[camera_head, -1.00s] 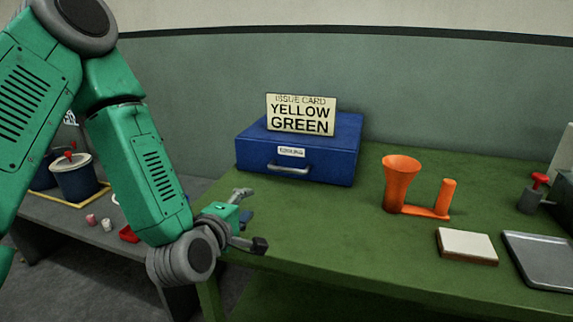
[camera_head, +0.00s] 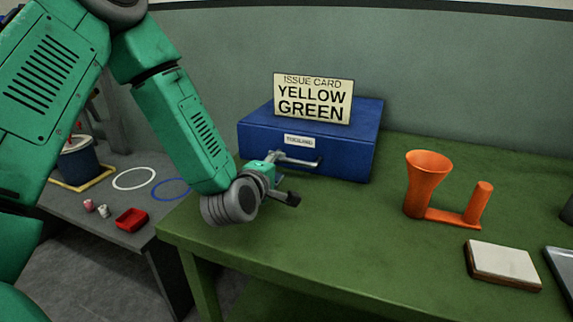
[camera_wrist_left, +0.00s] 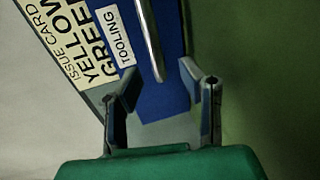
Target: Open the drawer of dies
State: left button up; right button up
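The drawer of dies is a blue box (camera_head: 348,158) on the green bench, with a pale label and a metal bar handle (camera_head: 305,162) on its front. Its front looks flush, with no gap visible. My left gripper (camera_head: 283,177) is open and empty, just in front of the handle's left part. In the left wrist view the gripper (camera_wrist_left: 165,85) has its fingers spread, and the handle (camera_wrist_left: 147,40) lies ahead, between them in the picture. I see no contact with the handle. My right gripper is not in view.
A card reading "YELLOW GREEN" (camera_head: 313,98) stands on the box. An orange funnel-shaped piece (camera_head: 428,180), a white-topped block (camera_head: 502,262) and a tray (camera_head: 562,268) are to the right. A grey table (camera_head: 120,208) at left holds a red dish (camera_head: 131,220) and rings.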

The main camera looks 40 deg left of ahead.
aim_at(287, 162)
pick_arm(q)
jog(key=x, duration=0.5)
jog(key=shift+w+d+r+b, duration=0.1)
jog(key=shift+w+d+b, duration=0.05)
jog(key=shift+d+b, duration=0.2)
jog(key=shift+a, duration=0.1)
jog(key=shift+a, duration=0.15)
grip_shut()
